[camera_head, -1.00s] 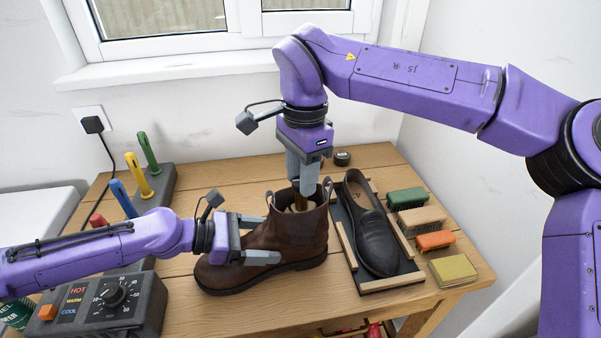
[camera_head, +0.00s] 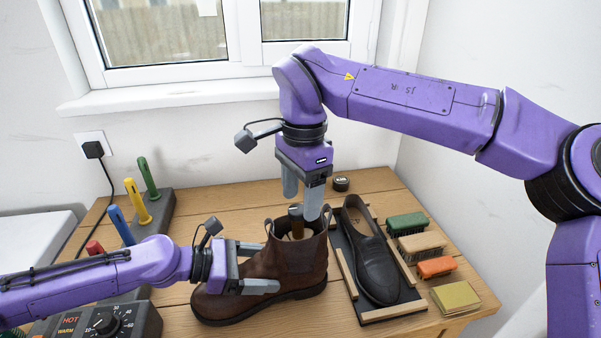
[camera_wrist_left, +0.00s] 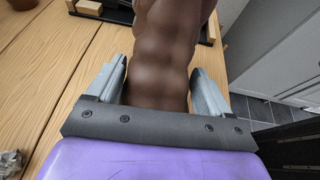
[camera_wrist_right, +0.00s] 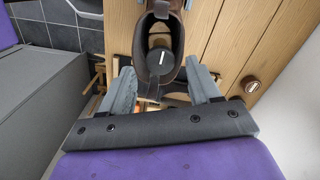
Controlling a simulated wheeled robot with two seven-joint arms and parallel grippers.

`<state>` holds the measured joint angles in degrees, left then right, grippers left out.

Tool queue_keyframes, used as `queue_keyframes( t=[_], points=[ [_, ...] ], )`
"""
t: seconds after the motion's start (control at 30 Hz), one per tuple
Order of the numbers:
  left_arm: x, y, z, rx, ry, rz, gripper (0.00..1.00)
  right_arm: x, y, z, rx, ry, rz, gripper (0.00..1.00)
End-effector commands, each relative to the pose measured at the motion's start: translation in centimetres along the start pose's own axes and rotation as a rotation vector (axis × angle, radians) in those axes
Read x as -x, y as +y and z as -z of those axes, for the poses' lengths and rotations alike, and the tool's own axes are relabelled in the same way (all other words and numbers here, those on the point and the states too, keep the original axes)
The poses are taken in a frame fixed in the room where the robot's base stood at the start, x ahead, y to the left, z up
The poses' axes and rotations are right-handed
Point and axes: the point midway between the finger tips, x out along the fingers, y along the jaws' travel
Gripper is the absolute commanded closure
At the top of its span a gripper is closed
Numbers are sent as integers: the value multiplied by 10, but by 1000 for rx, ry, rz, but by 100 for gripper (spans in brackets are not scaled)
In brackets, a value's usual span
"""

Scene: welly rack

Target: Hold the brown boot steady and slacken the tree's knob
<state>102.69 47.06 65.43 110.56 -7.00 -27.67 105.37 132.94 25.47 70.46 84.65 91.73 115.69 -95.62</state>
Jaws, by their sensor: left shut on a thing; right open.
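The brown boot (camera_head: 272,268) stands upright on the wooden table, toe to the left. My left gripper (camera_head: 262,267) is shut across its front part, one finger on each side; in the left wrist view the brown leather (camera_wrist_left: 165,60) fills the space between the fingers. The tree's dark knob (camera_head: 296,213) stands at the boot's opening, and in the right wrist view it is a round dark disc (camera_wrist_right: 157,60) with a white mark. My right gripper (camera_head: 302,200) points down over the opening, fingers apart, with the knob between or just below them. The tree's lower part is hidden in the boot.
A black shoe (camera_head: 370,255) lies in a wood-edged tray (camera_head: 391,313) right of the boot. Several brushes (camera_head: 421,243) and a yellow block (camera_head: 455,297) lie further right. A dial box (camera_head: 130,322) and coloured handles (camera_head: 137,200) are at the left.

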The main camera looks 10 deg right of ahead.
Motion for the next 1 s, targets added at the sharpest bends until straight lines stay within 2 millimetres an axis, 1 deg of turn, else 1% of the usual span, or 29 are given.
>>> queue_keyframes(
  t=[0.03,0.2,0.3,0.4,0.53,0.77,0.87,0.97,1.0],
  points=[
    [0,0,1,0,1,1,74,13,0,0,-2,1,6,38],
    [0,0,1,0,1,1,74,58,0,-1,-3,1,7,38],
    [0,0,1,0,1,1,74,80,0,-1,-2,0,4,38],
    [0,0,1,0,1,1,74,95,0,0,-1,1,3,38],
    [0,0,1,0,1,1,74,103,0,0,0,0,1,38],
    [0,0,1,0,1,1,74,104,0,0,1,-1,1,38],
    [0,0,1,0,1,1,74,108,2,-5,-5,22,9,38],
    [0,0,1,0,1,2,74,106,2,-6,-146,30,10,38],
    [0,0,1,0,1,2,74,106,2,-8,-236,34,13,38]
  ],
)
